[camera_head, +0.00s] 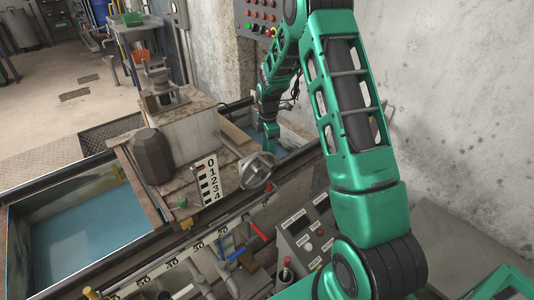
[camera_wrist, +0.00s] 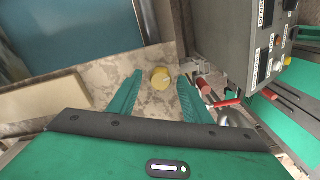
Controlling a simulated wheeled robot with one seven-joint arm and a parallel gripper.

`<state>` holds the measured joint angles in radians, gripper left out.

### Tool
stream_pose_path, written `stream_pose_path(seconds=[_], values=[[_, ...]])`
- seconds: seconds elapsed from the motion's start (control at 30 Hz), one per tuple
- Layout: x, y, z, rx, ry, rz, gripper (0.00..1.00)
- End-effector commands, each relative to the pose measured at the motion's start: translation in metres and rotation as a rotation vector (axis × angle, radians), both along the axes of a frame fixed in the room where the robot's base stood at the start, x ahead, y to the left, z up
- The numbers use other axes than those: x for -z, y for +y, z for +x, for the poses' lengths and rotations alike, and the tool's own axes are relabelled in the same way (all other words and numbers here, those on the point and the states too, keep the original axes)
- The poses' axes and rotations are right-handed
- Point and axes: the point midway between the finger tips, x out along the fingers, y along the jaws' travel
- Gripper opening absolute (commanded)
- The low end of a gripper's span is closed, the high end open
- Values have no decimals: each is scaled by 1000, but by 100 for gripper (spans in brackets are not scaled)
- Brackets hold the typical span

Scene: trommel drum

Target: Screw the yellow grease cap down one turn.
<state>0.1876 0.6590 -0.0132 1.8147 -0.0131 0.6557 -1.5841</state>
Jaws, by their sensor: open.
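I cannot tell how far above the cap the fingertips are. In the head view my gripper (camera_head: 272,132) points down near the wall, behind the handwheel, and I cannot make out the cap beside it.
A grey handwheel (camera_head: 257,170) stands in front of my gripper. A red-handled lever (camera_wrist: 226,103) and a control box (camera_wrist: 262,40) lie right of the fingers in the wrist view. Blue water (camera_head: 85,235) fills the trough. A scale plate (camera_head: 208,180) stands left of the wheel.

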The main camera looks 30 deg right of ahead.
Motion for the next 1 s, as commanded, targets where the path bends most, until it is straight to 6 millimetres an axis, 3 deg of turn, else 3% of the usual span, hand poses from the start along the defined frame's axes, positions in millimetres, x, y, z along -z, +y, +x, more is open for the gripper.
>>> stream_pose_path(seconds=[0.43,0.6,1.0], values=[[10,0,0,0,0,0,45],[10,0,0,0,-1,0,4],[9,0,1,55,-3,-1,4]])
